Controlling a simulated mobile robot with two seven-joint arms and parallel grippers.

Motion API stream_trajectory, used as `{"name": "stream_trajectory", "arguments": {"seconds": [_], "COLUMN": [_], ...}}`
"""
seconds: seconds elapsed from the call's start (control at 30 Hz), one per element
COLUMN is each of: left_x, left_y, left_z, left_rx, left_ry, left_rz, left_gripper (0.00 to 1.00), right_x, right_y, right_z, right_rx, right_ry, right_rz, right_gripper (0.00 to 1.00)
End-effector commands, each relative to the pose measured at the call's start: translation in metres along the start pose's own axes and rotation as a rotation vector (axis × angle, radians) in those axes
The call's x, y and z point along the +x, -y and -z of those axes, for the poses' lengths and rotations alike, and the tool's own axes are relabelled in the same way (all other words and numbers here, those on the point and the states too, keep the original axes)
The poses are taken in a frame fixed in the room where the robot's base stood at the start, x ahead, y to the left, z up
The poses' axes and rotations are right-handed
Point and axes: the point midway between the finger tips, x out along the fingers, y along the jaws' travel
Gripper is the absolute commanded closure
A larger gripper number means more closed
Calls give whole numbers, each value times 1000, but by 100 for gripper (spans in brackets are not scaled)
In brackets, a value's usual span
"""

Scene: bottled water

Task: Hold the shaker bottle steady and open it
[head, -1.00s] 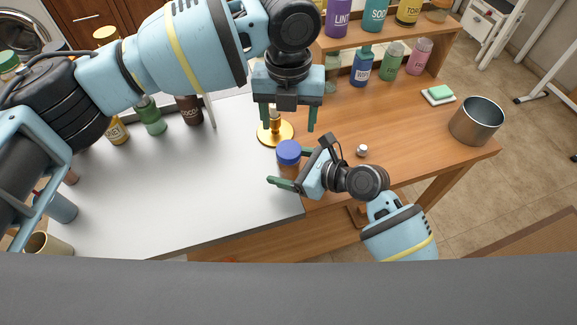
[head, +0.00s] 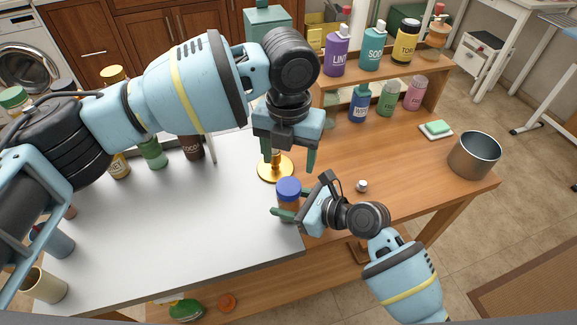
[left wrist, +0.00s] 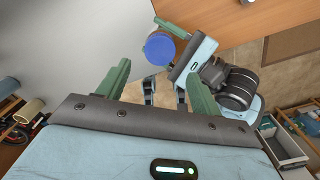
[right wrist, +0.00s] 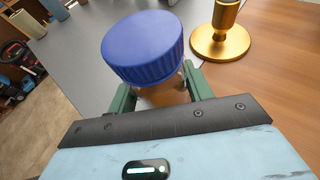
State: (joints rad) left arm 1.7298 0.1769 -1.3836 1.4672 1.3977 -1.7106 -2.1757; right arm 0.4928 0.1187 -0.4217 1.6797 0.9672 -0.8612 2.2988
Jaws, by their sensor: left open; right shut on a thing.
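The shaker bottle is a small amber bottle (head: 288,207) with a blue screw cap (head: 288,187). It stands upright near the front edge of the pale tabletop, beside the wooden surface. My right gripper (head: 290,204) is shut around the bottle's body below the cap. In the right wrist view the ribbed blue cap (right wrist: 143,48) sits on the bottle, between and above the fingers. My left gripper (head: 287,162) is open and empty, pointing down above and behind the cap. In the left wrist view the cap (left wrist: 160,48) shows just beyond the left fingertips, apart from them.
A gold-coloured round base with a post (head: 275,170) stands close behind the bottle. A small white object (head: 362,186) lies on the wooden table to the right. A metal pot (head: 474,155) and a sponge (head: 437,128) are farther right. Several labelled bottles stand at the back.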

Motion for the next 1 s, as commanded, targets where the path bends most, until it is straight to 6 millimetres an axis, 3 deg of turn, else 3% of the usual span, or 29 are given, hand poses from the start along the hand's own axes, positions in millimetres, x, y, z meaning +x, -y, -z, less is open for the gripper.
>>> {"name": "stream_trajectory", "arguments": {"seconds": [0.2, 0.47, 1.0], "left_x": [0, 3, 69], "left_y": [0, 0, 0], "left_z": [0, 0, 0], "left_rx": [154, 175, 174], "left_ry": [0, -1, -1], "left_rz": [0, -1, -1], "left_gripper": [35, 35, 35], "right_x": [0, 0, 0], "right_y": [0, 0, 0], "right_z": [0, 0, 0], "right_rx": [0, 0, 0], "right_ry": [0, 0, 0], "right_rz": [0, 0, 0], "right_gripper": [100, 100, 100]}}
